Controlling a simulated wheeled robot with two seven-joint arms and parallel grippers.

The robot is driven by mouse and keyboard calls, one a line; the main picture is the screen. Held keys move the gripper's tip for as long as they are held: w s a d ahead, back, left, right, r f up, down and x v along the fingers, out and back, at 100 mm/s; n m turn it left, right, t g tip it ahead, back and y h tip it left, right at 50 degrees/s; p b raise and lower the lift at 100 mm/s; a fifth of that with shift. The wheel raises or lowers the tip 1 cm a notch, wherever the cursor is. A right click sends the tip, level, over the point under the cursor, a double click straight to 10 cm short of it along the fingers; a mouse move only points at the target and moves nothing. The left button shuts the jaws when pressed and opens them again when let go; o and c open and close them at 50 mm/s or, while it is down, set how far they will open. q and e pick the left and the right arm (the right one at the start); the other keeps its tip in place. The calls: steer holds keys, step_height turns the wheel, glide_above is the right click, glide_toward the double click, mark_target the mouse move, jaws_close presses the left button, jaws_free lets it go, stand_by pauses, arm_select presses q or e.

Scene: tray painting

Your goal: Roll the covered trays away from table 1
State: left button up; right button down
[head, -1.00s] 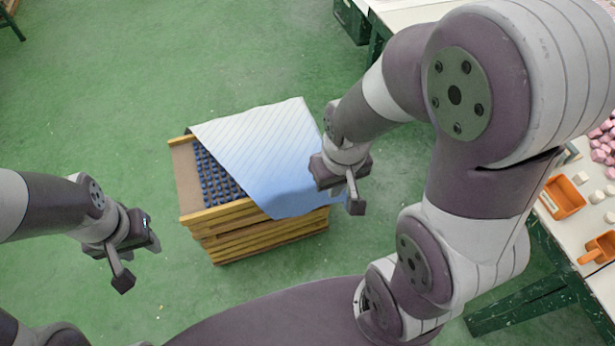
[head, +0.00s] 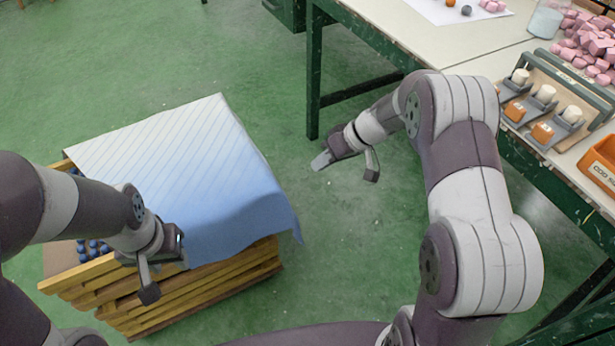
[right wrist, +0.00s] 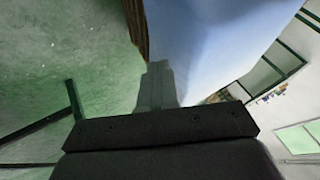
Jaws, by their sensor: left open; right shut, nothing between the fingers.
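A stack of yellow-edged wooden trays (head: 200,293) stands on the green floor at the lower left of the head view. A white-to-blue striped cloth (head: 180,160) lies over most of its top and hangs over the right edge. Small blue balls (head: 95,247) show at the uncovered left end. My left gripper (head: 165,271) is open over the stack's near side, by the cloth's near edge; contact is unclear. My right gripper (head: 346,168) is shut and empty, right of the stack and apart from the cloth. The right wrist view shows the cloth (right wrist: 210,40) beyond the finger.
A pale-topped table with green legs (head: 385,35) stands at the upper right. It bears pink blocks (head: 590,45), a rack of orange and white pieces (head: 545,100) and an orange bin (head: 600,160). The green floor (head: 270,90) is clear behind the stack.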

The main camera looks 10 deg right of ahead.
steer(key=a+f+b, duration=0.4)
steer(key=a+f, duration=0.4)
steer(key=a, duration=0.1)
steer(key=shift+w, duration=0.45)
steer(key=shift+a+f, duration=0.1)
steer(key=shift+a, duration=0.05)
